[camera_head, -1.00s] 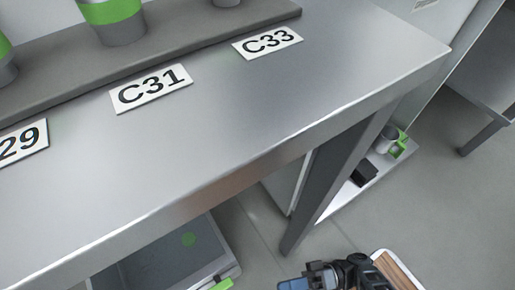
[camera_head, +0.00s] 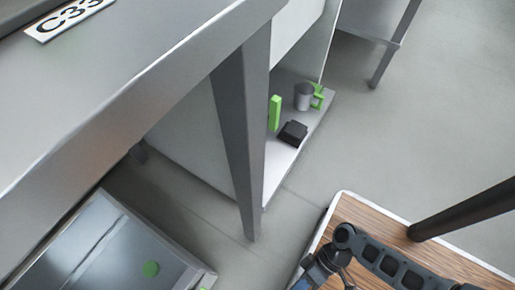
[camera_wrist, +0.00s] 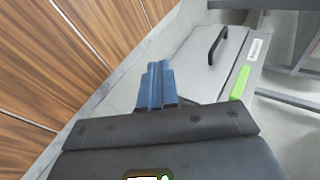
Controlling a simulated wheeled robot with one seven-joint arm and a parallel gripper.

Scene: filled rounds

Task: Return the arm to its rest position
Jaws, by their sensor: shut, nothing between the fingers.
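My gripper (camera_wrist: 155,88) shows in the wrist view as blue fingers closed together, with nothing between them. It points away from the camera, beside a wood-panelled surface on the left and a grey box with a dark handle (camera_wrist: 217,45) on the right. In the head view my dark arm (camera_head: 385,262) is folded low at the bottom, over my wood-topped base (camera_head: 375,215). The fingertips are not clear in the head view.
A grey metal table (camera_head: 130,75) with a label reading C33 (camera_head: 68,17) fills the upper left. Its leg (camera_head: 243,150) stands near my base. A low shelf (camera_head: 285,165) holds a grey mug (camera_head: 303,97) and a black block (camera_head: 293,133). Open floor (camera_head: 430,110) lies right.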

